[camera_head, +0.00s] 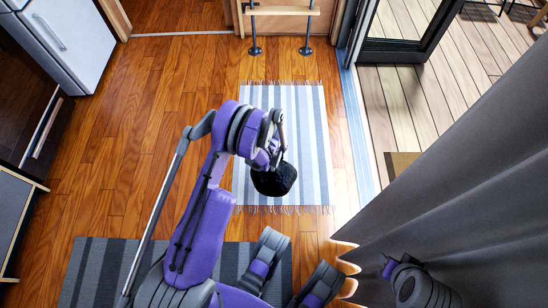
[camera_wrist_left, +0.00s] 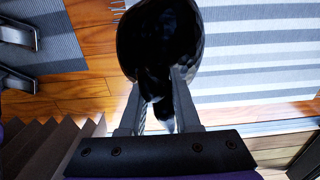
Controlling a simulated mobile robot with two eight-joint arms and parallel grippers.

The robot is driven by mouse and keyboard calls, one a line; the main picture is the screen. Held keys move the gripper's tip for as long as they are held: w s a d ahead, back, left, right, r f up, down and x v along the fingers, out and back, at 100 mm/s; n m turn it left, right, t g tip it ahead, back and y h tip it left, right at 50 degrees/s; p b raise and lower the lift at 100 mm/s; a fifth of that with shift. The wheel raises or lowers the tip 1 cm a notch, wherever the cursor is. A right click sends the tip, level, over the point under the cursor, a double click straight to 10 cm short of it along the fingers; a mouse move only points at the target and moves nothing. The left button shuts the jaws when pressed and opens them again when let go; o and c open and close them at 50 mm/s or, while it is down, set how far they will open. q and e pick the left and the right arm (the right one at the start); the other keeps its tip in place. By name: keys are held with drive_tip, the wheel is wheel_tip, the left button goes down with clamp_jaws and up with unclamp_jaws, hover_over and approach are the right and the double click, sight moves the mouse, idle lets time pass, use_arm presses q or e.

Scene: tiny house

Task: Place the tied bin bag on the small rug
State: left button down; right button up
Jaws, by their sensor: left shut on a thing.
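The tied bin bag (camera_head: 274,182) is black and round, and hangs from my left gripper (camera_head: 276,156) over the near half of the small rug (camera_head: 303,115). The rug is pale with blue-grey and white stripes and fringed ends. In the left wrist view, the two fingers of the gripper (camera_wrist_left: 158,92) are shut on the neck of the bag (camera_wrist_left: 158,40), with striped rug (camera_wrist_left: 260,50) beside it. The height of the bag above the rug is hard to tell. I do not see my right gripper.
A darker grey striped rug (camera_head: 91,270) lies on the wooden floor nearer me. A grey curtain (camera_head: 450,170) hangs at the right, beside a door opening onto decking (camera_head: 410,105). A white fridge (camera_head: 68,35) stands at the upper left. Floor left of the small rug is clear.

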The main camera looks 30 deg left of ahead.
sight(274, 174)
use_arm(q)
drive_tip(key=shift+f+b, duration=0.55)
drive_tip(key=shift+f, duration=1.75)
drive_tip(key=c, duration=0.6)
unclamp_jaws()
